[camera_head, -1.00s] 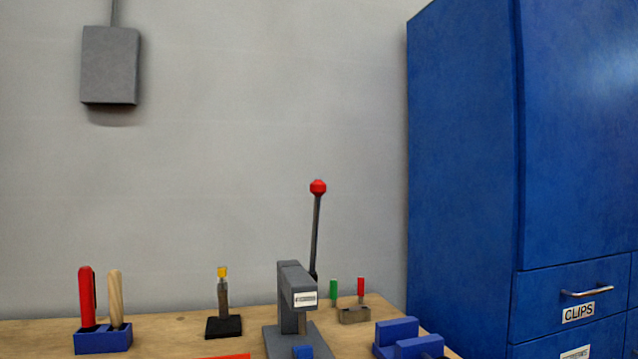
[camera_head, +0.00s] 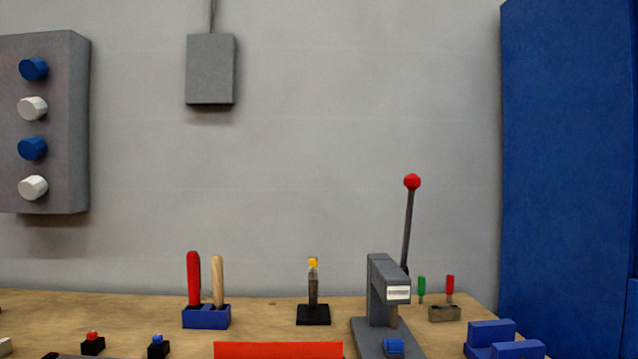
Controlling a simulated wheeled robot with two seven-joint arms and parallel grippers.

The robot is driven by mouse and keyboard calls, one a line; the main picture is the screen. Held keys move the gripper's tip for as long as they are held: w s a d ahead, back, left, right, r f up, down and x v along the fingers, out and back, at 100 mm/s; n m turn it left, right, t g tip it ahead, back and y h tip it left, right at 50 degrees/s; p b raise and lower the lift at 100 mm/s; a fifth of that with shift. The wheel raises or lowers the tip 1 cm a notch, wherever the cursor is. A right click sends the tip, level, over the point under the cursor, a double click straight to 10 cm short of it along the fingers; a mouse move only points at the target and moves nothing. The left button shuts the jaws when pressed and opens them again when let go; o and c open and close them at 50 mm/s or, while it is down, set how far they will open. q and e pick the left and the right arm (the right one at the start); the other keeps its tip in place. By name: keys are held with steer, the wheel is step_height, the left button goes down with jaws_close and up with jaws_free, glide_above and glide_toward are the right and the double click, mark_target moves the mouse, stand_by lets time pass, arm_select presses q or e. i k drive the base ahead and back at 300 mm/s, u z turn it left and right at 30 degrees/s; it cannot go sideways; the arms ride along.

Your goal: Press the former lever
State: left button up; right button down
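The former (camera_head: 378,290) is a grey press on the wooden bench, right of centre, with a white label on its head. Its lever (camera_head: 408,228) is a thin dark rod standing nearly upright, leaning slightly right, topped by a red ball knob (camera_head: 412,182). Neither of my grippers shows in the head view, and nothing touches the lever.
The wooden bench (camera_head: 270,310) holds a blue holder (camera_head: 206,317) with red and wooden handles, a black stand (camera_head: 313,314), a red block (camera_head: 278,350), and blue blocks (camera_head: 492,335) at right. A blue cabinet (camera_head: 570,160) stands at right; a grey panel (camera_head: 65,130) hangs at left.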

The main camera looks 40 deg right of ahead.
mark_target(412, 181)
steer(key=u, duration=0.7)
steer(key=k, duration=0.8)
steer(key=z, duration=1.55)
steer(key=i, duration=0.5)
steer(key=z, duration=0.05)
